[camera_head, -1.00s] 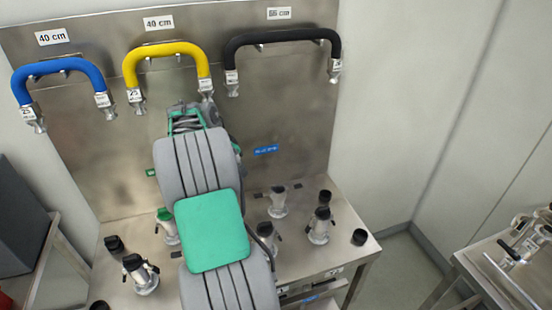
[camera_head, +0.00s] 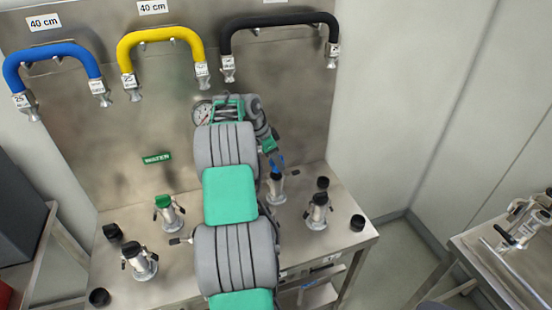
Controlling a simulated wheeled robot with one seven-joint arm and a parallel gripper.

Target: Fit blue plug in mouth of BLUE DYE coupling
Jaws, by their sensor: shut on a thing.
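The blue plug (camera_head: 277,161) is small and shows at the tip of my gripper (camera_head: 273,155). My gripper is shut on it, with its fingers partly hidden by the wrist. The plug is just above the dark top of a steel coupling (camera_head: 276,188) at the back middle of the bench. I cannot tell whether plug and coupling touch. The blue label on the back panel is now hidden behind my arm.
A coupling with a green plug (camera_head: 163,202) stands left of my arm, below the green WATER label (camera_head: 157,158). Dark-topped couplings stand front left (camera_head: 139,262) and right (camera_head: 317,211). Loose black caps (camera_head: 357,222) lie on the bench (camera_head: 190,262). Blue, yellow and black hoses hang above.

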